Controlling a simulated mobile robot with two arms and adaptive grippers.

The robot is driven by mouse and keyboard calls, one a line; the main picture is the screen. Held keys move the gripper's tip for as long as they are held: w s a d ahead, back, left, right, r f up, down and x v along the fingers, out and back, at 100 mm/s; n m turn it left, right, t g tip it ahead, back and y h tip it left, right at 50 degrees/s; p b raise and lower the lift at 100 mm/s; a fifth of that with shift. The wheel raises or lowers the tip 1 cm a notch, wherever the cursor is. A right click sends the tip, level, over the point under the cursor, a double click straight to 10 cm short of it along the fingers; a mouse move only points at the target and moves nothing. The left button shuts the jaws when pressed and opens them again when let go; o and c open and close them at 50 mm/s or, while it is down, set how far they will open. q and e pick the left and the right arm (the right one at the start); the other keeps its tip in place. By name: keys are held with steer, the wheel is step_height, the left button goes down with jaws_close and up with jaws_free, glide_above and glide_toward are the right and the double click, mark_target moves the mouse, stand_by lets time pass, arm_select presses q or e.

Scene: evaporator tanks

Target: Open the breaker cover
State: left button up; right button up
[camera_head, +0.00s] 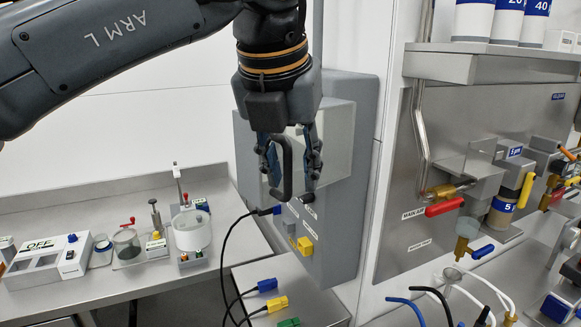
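A grey breaker box (364,160) is mounted on the wall at the centre. Its raised cover (340,140) is on the front, partly hidden by my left arm, and looks closed. My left gripper (292,172) points down in front of the box with its fingers apart. A dark curved bar (287,175) shows between the fingers; I cannot tell whether it touches them. A small black knob (307,198) is just below the right fingertip. My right gripper is out of view.
Loose cable plugs (267,285) lie on the ledge below. A bench (128,279) with small apparatus is at left. Valves and hoses crowd the steel panel (400,180) at right.

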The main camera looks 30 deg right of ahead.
arm_select(q)
steer(key=v, duration=1.2)
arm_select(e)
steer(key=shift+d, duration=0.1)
arm_select(q)
steer(key=shift+w+d, duration=0.1)
